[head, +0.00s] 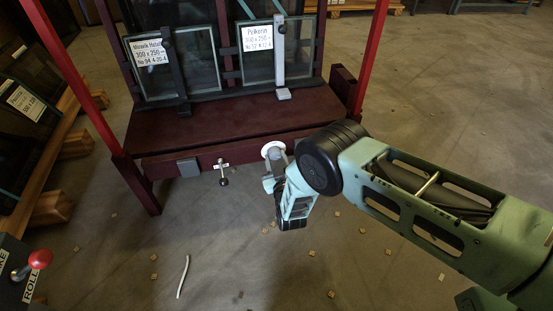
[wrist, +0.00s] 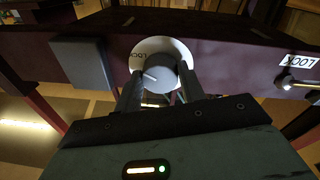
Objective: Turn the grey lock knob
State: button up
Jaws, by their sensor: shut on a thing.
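The grey lock knob (wrist: 163,66) sits on a round white dial plate (wrist: 147,47) marked with upside-down lettering in the wrist view. The knob has a white pointer line facing lower left. My gripper (wrist: 160,82) has one finger on each side of the knob and is shut on it. In the head view the white dial plate (head: 273,149) shows on the front beam of the dark red frame, with my gripper (head: 275,166) at it. The knob itself is mostly hidden there.
A second metal latch with a white label (wrist: 300,61) is on the same beam; it also shows in the head view (head: 223,171). A grey box (head: 188,167) is beside it. Framed glass panes (head: 190,65) stand above. Small blocks lie on the floor.

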dwell(0.4)
jog(key=o, duration=1)
jog(key=shift+c, duration=0.2)
jog(key=shift+s, duration=0.15)
jog(key=p+v, duration=0.6)
jog(key=v, duration=1.1)
jog(key=shift+p, duration=0.35)
jog(key=shift+s+d, duration=0.1)
jog(key=shift+d, duration=0.05)
